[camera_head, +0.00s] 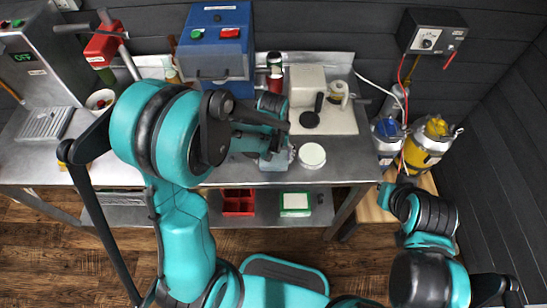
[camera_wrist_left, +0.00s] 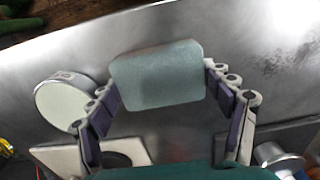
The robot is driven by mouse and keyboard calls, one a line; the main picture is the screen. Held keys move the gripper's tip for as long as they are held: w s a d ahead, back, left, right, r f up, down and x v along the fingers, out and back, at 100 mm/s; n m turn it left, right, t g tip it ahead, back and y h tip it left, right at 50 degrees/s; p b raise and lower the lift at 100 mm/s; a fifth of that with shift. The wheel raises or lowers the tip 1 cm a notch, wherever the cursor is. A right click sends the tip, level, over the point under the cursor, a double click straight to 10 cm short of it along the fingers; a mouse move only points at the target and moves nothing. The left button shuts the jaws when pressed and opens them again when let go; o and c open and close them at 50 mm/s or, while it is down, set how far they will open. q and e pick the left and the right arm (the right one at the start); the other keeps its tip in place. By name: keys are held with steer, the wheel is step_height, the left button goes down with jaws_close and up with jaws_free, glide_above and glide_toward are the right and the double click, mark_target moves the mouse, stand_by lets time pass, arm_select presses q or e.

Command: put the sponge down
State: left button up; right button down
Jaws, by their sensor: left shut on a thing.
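The sponge is a pale grey-green block with rounded edges, in the middle of the left wrist view (camera_wrist_left: 157,76). My left gripper (camera_wrist_left: 160,86) is shut on it, with one finger at each side. In the head view my left gripper (camera_head: 275,154) is over the front part of the metal bench (camera_head: 345,168), and a little of the sponge (camera_head: 272,163) shows below it. Whether the sponge touches the bench top is not clear. My right gripper (camera_head: 389,196) is small and partly hidden at the right, below the bench's right end; its fingers are not clear.
A round white-topped jar (camera_head: 312,155) stands just right of the sponge. Behind it is a white board (camera_head: 340,122) with a dark round piece. A blue box (camera_head: 215,45) stands at the back. Canisters (camera_head: 428,145) stand right of the bench. Bare metal lies around the sponge.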

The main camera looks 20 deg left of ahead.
arm_select(q)
steer(key=shift+f, duration=0.15)
steer(key=o, duration=1.5)
steer(key=shift+o, duration=0.2)
